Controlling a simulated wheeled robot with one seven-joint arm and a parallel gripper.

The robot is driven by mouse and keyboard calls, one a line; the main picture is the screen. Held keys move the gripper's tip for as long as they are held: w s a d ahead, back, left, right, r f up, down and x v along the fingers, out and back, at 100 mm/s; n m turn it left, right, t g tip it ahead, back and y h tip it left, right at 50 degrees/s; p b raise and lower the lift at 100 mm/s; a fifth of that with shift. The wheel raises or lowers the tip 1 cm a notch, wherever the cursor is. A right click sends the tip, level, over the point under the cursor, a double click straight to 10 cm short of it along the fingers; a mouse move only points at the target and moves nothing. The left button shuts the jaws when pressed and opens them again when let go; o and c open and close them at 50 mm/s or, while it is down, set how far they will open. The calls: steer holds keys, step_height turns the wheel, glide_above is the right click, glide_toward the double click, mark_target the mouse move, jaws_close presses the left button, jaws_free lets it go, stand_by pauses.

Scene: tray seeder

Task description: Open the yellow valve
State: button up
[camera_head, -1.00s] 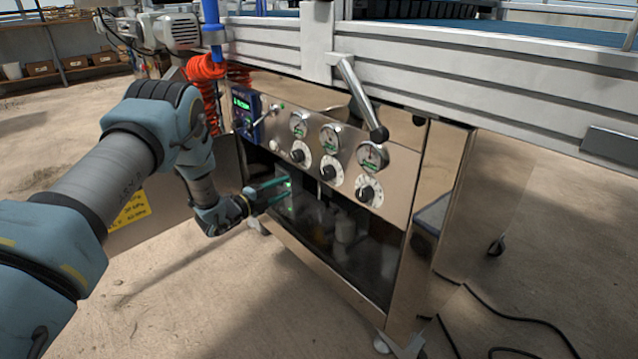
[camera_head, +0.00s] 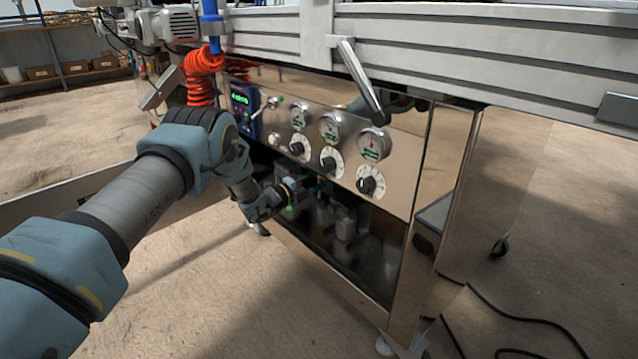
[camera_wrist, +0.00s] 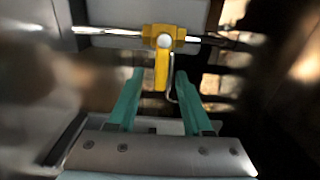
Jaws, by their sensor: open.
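The yellow valve (camera_wrist: 161,68) shows in the wrist view, fitted on a horizontal metal pipe, with its yellow handle hanging straight down. My gripper (camera_wrist: 155,80) is open, its two green fingers pointing toward the valve. The handle's lower end appears between the fingertips, with a gap on each side; I cannot tell how deep it sits between them. In the head view my gripper (camera_head: 312,186) reaches into the dark lower opening of the metal cabinet (camera_head: 400,255). The valve is hidden there.
A bent metal rod (camera_wrist: 173,85) hangs just right of the handle in the wrist view. Above the cabinet opening are several gauges (camera_head: 331,125) and white-dialled knobs (camera_head: 371,182). The opening's side and top edges surround my forearm. The floor in front is clear.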

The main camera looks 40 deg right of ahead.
jaws_close()
stand_by(0.5)
